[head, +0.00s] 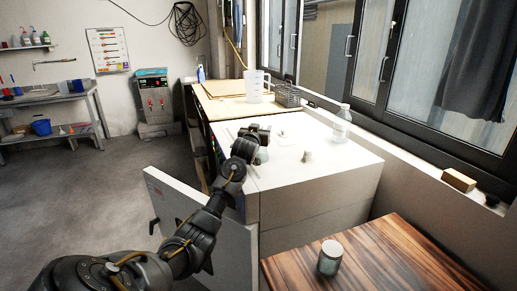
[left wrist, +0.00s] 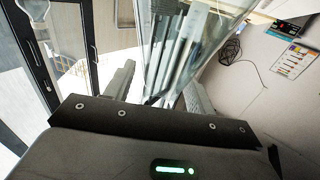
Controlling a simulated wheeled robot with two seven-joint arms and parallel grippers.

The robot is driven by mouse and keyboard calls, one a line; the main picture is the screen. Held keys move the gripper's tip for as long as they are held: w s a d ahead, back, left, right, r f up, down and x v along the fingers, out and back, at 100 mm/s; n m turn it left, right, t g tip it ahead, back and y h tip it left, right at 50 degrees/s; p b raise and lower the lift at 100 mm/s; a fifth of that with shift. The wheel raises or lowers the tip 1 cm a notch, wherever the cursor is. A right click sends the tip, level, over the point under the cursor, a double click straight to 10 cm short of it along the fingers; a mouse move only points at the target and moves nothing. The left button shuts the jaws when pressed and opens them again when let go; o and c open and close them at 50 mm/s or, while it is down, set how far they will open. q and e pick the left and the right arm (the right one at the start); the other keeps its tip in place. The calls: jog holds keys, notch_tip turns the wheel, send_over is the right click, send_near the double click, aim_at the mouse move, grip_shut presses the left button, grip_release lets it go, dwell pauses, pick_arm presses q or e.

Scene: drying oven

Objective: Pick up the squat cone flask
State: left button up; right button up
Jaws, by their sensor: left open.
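A small clear glass vessel, apparently the squat cone flask (head: 262,157), stands on the white oven top, partly hidden behind my left gripper (head: 257,134). My left gripper is open at the near left part of the oven top. In the left wrist view, a clear glass wall (left wrist: 205,40) with pale rod shapes seen in or through it rises between and beyond the two fingers of my left gripper (left wrist: 158,95). Whether the fingers touch the glass I cannot tell. My right gripper is not in view.
The white oven top (head: 330,165) also holds a small beige-topped jar (head: 307,156) and a clear bottle (head: 341,124). A plastic jug (head: 254,88) and wire basket (head: 287,95) stand behind. The oven door (head: 185,205) hangs open. A lidded jar (head: 330,258) sits on the wooden table.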

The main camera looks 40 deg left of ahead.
pick_arm(q)
jog(key=shift+w, duration=0.15)
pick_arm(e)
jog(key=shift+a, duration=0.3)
